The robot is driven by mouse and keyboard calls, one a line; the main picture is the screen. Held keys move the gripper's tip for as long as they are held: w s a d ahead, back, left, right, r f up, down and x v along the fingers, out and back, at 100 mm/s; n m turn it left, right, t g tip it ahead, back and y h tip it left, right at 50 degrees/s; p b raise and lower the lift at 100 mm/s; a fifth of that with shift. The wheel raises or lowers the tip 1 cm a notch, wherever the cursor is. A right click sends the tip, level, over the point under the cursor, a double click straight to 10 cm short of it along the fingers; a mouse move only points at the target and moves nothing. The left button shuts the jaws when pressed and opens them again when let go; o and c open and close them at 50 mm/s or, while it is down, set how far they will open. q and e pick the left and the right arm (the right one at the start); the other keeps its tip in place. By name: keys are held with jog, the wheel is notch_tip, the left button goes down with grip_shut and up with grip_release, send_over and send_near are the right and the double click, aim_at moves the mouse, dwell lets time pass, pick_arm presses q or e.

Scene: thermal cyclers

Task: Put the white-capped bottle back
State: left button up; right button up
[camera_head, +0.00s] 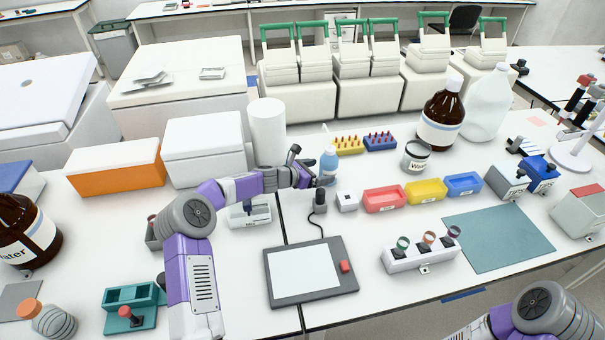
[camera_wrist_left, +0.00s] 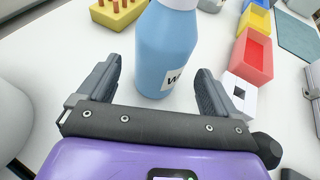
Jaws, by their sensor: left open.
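A light-blue bottle (camera_head: 328,166) with a pale top and a white label stands upright on the bench near the middle. My left gripper (camera_head: 309,174) is open beside it. In the left wrist view the blue bottle (camera_wrist_left: 167,50) stands between and just beyond the two spread fingers of my left gripper (camera_wrist_left: 155,85), with no clear contact. A large brown bottle (camera_head: 441,116) with a white cap stands upright farther back on the right. Part of my right arm shows at the lower right, but its gripper is out of view.
Yellow (camera_head: 348,145) and blue (camera_head: 380,141) tube racks stand behind the blue bottle. A small white block (camera_head: 346,201) and red (camera_head: 384,199), yellow (camera_head: 426,191) and blue (camera_head: 463,184) trays lie to its right. A black-framed pad device (camera_head: 300,270) lies in front. A teal mat (camera_head: 497,238) is bare.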

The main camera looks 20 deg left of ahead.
pick_arm(q)
jog(key=v, duration=0.9)
jog(key=shift+r, duration=0.15)
